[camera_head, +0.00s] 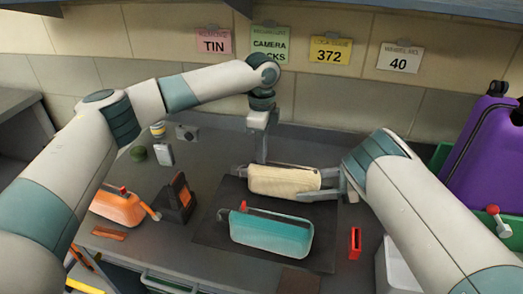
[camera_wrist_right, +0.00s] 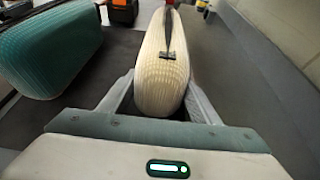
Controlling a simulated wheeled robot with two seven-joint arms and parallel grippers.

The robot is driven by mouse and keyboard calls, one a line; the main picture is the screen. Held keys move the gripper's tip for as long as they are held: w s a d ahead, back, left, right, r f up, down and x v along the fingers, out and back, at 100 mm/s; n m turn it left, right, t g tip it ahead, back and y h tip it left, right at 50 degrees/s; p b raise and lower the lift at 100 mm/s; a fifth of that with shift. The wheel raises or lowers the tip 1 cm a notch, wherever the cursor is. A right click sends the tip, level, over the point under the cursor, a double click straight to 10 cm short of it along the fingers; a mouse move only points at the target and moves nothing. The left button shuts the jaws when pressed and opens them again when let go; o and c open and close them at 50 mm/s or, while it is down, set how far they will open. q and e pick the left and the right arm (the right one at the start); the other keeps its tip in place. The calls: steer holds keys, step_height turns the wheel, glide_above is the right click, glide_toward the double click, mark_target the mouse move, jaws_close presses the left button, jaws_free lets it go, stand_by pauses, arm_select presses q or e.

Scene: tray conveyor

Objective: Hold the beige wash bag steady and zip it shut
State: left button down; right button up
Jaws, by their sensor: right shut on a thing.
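The beige wash bag (camera_head: 283,181) lies lengthwise left to right on the dark mat (camera_head: 210,232). It also fills the middle of the right wrist view (camera_wrist_right: 160,85). My right gripper (camera_head: 334,184) is shut on the bag's right end, one finger on each side, as the right wrist view (camera_wrist_right: 160,98) shows. A dark zip slider (camera_wrist_right: 167,56) sits on top near that end, with a dark strip running away from it. My left gripper (camera_head: 258,162) points down at the bag's back left part; its fingertips are partly hidden, and I cannot tell whether they touch.
A teal bag (camera_head: 270,236) with a red tab lies just in front on the mat. A red object (camera_head: 355,243) lies to the right. An orange case (camera_head: 118,208), a dark stand (camera_head: 176,200) and small items stand left. A purple suitcase (camera_head: 482,150) stands right.

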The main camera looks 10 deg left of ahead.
arm_select(q)
steer(key=d, duration=1.5)
steer(key=shift+d, duration=0.25)
arm_select(e)
steer(key=shift+a, duration=0.1)
arm_select(q)
steer(key=c, duration=1.8)
jaws_free()
steer(key=shift+d, duration=0.1)
steer(key=shift+o, duration=0.2)
steer(key=shift+r, duration=0.2)
step_height(320, 180, up, 12)
steer(key=shift+f, duration=0.15)
